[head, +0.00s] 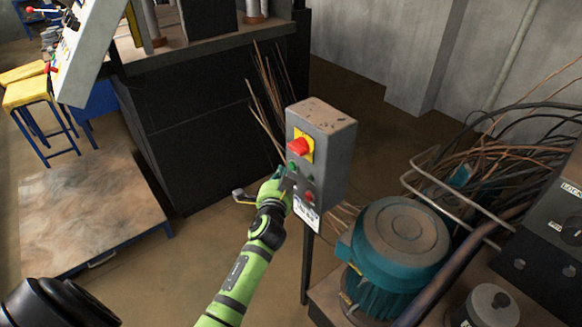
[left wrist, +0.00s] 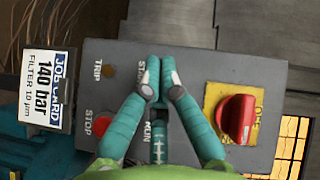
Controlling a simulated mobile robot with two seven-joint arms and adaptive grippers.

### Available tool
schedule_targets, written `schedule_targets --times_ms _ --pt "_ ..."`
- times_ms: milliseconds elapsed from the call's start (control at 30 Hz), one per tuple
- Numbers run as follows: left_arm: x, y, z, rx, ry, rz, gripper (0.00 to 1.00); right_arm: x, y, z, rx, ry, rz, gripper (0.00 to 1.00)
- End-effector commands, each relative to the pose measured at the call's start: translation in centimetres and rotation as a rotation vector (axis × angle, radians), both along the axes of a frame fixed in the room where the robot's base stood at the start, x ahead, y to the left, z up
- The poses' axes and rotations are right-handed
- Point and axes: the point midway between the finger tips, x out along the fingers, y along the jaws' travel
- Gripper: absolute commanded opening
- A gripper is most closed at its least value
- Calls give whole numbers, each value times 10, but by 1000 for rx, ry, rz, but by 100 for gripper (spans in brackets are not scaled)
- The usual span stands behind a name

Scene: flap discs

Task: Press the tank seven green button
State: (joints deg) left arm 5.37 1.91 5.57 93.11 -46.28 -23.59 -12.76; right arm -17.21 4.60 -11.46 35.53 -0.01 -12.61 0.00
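A grey control box (head: 327,150) stands on a post, with a red rotary switch (head: 300,147) on a yellow plate. A small green button (head: 291,165) is below the switch, and a red button (head: 309,196) is lower down. My left gripper (head: 286,182) is at the box's front face. In the left wrist view, my left gripper (left wrist: 153,68) has its teal fingertips together, empty, over the START label on the panel (left wrist: 240,72). The fingers hide whatever is under START; contact cannot be told. The red STOP button (left wrist: 98,122) is beside them. No tank seven label is readable. My right gripper is out of view.
A teal motor (head: 398,250) and tangled cables (head: 480,155) lie right of the box. A black cabinet (head: 205,110) stands behind. A low wooden platform (head: 90,215) is at left. Open floor lies between platform and box.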

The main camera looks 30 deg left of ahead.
Motion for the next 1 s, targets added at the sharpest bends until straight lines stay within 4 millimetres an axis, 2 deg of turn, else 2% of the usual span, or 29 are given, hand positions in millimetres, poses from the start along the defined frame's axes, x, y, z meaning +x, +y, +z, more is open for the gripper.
schedule_targets --times_ms 567,1000 --pt "0 0 0 0 0 0 0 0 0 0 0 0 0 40" --pt "8 -3 0 0 1 0 0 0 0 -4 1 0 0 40"
